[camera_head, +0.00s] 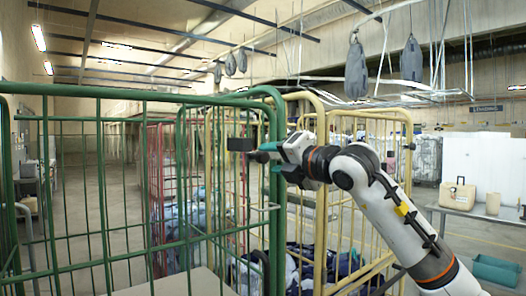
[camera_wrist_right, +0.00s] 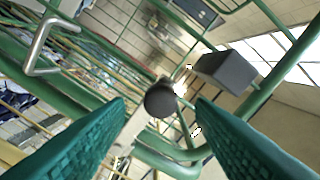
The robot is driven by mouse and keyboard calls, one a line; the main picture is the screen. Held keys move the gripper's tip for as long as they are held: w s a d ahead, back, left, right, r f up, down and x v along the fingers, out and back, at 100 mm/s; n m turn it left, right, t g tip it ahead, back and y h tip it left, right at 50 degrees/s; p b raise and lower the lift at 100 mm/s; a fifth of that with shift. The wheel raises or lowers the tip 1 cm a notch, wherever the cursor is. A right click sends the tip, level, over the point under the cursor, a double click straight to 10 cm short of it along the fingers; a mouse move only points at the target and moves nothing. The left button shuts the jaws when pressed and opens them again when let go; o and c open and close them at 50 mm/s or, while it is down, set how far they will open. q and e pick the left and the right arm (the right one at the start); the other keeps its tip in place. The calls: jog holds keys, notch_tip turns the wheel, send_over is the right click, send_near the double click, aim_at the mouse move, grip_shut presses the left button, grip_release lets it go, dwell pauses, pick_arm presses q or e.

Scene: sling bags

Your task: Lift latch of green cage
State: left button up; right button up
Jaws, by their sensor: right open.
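The green cage (camera_head: 145,96) fills the left and middle of the head view. A dark grey block (camera_head: 240,144), apparently part of its latch, sits near the top of its right side. The same block (camera_wrist_right: 228,70) shows in the right wrist view, with a dark round knob (camera_wrist_right: 160,100) nearer the camera. My right gripper (camera_head: 262,153) is just right of the block. In the wrist view its open teal fingers (camera_wrist_right: 161,102) stand either side of the knob. Whether they touch it I cannot tell. My left gripper is not in view.
A bent metal handle (camera_wrist_right: 45,45) sticks out at upper left in the wrist view. A yellow cage (camera_head: 325,200) with dark bags stands right behind the green one, and a red cage (camera_head: 160,190) stands farther back. A table with a beige case (camera_head: 457,195) is at right.

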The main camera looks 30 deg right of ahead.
aim_at(265, 158)
jog(key=shift+w+a+p, duration=0.15)
jog(key=shift+w+p, duration=0.45)
jog(key=shift+w, duration=1.65)
grip_shut()
